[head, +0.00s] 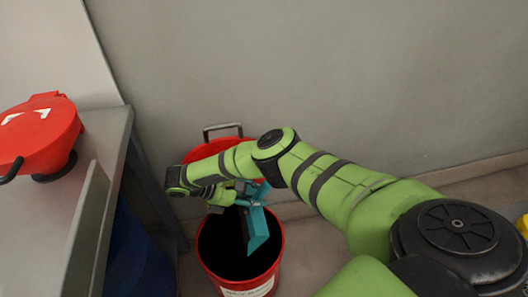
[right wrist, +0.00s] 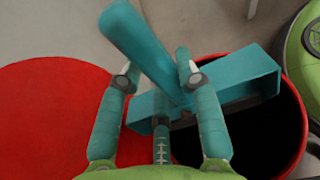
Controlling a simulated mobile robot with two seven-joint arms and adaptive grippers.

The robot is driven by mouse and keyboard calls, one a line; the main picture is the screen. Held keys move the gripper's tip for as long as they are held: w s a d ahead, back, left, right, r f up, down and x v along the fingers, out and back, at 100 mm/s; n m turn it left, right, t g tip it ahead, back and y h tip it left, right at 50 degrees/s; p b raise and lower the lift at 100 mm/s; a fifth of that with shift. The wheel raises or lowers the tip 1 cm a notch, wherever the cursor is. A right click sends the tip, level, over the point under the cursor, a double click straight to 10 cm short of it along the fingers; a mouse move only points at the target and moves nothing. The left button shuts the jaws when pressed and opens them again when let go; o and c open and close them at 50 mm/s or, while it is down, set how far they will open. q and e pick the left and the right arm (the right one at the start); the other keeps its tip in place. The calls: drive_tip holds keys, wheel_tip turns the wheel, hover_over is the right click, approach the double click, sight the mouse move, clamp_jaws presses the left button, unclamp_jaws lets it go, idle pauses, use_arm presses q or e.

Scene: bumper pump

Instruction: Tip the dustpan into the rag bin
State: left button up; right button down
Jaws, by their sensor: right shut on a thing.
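The teal dustpan (head: 258,232) is over the dark mouth of the red rag bin (head: 279,240) in the head view, its pan end slanting downward. My right gripper (head: 246,190) is shut on the dustpan's handle. In the right wrist view the gripper's fingers (right wrist: 158,78) stand either side of the teal handle (right wrist: 138,38), and the pan (right wrist: 240,78) lies across the bin's black opening (right wrist: 270,130). The bin's red lid (right wrist: 45,115) is raised, standing behind the opening. I cannot tell whether the pan holds anything. My left gripper is out of view.
A grey bench (head: 103,150) stands at the left with a red lidded object (head: 45,130) on it. A dark blue drum (head: 140,255) is below it. A grey wall (head: 330,70) rises close behind the bin. A yellow thing (head: 522,226) shows at the right edge.

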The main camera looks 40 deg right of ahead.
drive_tip(key=shift+w+a+r+g+h, duration=0.15)
drive_tip(key=shift+w+a+g+h, duration=0.15)
drive_tip(key=shift+a+h, duration=0.25)
drive_tip(key=shift+w+a+r, duration=0.2)
drive_tip(key=shift+a, duration=0.2)
wheel_tip(320, 180, up, 4)
drive_tip(key=p, duration=0.3)
drive_tip(key=shift+f+p, duration=0.25)
drive_tip(key=shift+p, duration=0.1)
wheel_tip(320, 180, down, 4)
drive_tip(key=b, duration=0.3)
drive_tip(key=shift+r, duration=0.2)
wheel_tip(320, 180, up, 4)
drive_tip(key=p, duration=0.3)
drive_tip(key=shift+f+p, duration=0.2)
drive_tip(key=shift+p, duration=0.15)
wheel_tip(320, 180, down, 4)
drive_tip(key=b, duration=0.3)
drive_tip(key=shift+r, duration=0.15)
wheel_tip(320, 180, up, 4)
drive_tip(key=p, duration=0.3)
drive_tip(key=shift+f, duration=0.2)
wheel_tip(320, 180, down, 4)
drive_tip(key=b, duration=0.3)
drive_tip(key=shift+r, duration=0.35)
